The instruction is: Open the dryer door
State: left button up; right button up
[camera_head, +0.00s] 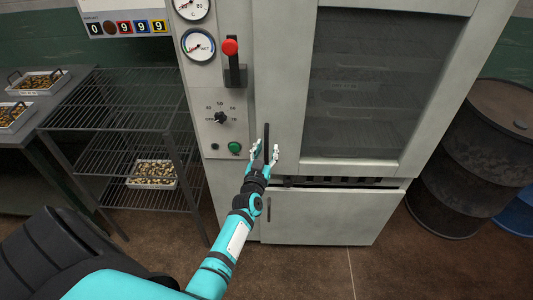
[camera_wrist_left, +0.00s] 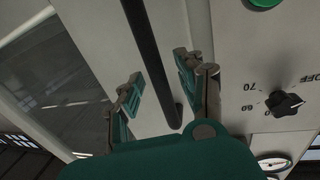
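The dryer door (camera_head: 285,110) is a light grey panel with a dark window, and it looks closed. Its handle (camera_head: 266,130) is a dark upright bar near the door's left edge. My left gripper (camera_head: 266,150) is at the lower part of this handle, with its fingers spread. In the left wrist view the handle (camera_wrist_left: 150,50) passes between the two open fingers (camera_wrist_left: 160,85), with visible gaps to them. My right gripper is not in view.
The control panel left of the door carries a red-knobbed lever (camera_head: 231,48), a dial (camera_head: 221,118) and a green button (camera_head: 234,147). A wire rack (camera_head: 130,130) stands at left. A dark barrel (camera_head: 465,165) stands at right. Brown floor (camera_head: 330,270) lies in front.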

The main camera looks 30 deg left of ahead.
pick_arm(q)
jog(key=shift+w, duration=0.1)
jog(key=shift+r, duration=0.1)
jog(key=shift+c, duration=0.5)
grip_shut()
